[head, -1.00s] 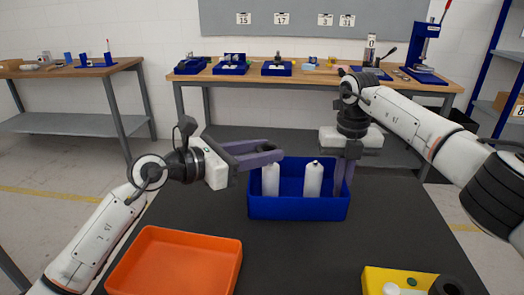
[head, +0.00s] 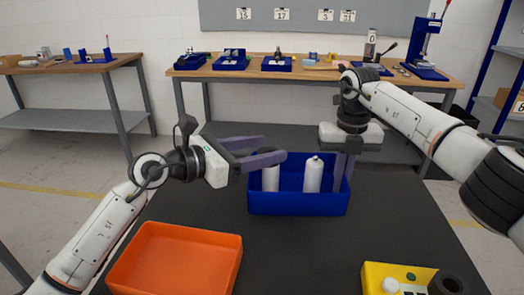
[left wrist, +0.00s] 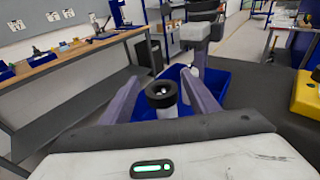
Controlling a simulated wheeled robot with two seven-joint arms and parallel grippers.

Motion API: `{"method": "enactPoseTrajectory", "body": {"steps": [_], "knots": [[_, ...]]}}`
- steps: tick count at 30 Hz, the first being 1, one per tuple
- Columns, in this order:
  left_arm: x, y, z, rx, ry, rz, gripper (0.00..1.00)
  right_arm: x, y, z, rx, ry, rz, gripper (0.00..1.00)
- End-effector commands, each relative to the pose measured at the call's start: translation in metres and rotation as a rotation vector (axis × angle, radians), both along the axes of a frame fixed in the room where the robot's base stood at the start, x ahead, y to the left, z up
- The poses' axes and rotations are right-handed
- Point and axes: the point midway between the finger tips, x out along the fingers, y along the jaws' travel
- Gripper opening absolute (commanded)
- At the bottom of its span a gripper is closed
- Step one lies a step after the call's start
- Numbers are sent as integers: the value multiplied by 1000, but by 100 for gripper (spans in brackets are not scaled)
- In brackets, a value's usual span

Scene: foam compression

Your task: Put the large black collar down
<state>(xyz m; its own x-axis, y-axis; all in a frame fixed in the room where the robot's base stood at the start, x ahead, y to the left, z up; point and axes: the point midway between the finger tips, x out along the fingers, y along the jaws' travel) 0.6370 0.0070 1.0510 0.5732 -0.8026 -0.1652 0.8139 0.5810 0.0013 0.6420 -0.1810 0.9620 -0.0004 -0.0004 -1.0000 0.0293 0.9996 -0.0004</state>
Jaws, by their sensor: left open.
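A black collar (left wrist: 160,93) sits around the top of a white bottle (left wrist: 167,112) in the left wrist view. In the head view, the collar's dark top (head: 268,151) shows above the left white bottle (head: 271,179), partly behind a finger. My left gripper (head: 250,148) is open, its fingers apart on either side of the collar; in the left wrist view, gaps show on both sides. My right gripper (head: 344,170) points down at the right end of the blue bin (head: 297,205), beside the right white bottle (head: 313,175). Its finger gap is unclear.
An orange tray (head: 178,258) lies at the table's front left. A yellow box (head: 375,280) with a black ring (head: 447,285) stands at the front right. The dark table (head: 310,250) is clear between them. A workbench (head: 300,80) stands behind.

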Motion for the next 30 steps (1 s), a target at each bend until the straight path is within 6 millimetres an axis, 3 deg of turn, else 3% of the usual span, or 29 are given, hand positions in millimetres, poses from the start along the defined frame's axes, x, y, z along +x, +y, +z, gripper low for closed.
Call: {"method": "enactPoseTrajectory", "body": {"steps": [2,12,18,30], "knots": [[-1,2,10,-1,-5,0,55,0,0,1,1,-1,0,0],[-44,63,19,3,-1,3,55,0,0,1,1,-1,0,0],[-62,88,25,1,-1,2,55,0,0,1,1,-1,0,0],[-69,97,27,0,-1,0,55,0,0,1,1,-1,0,0]]}}
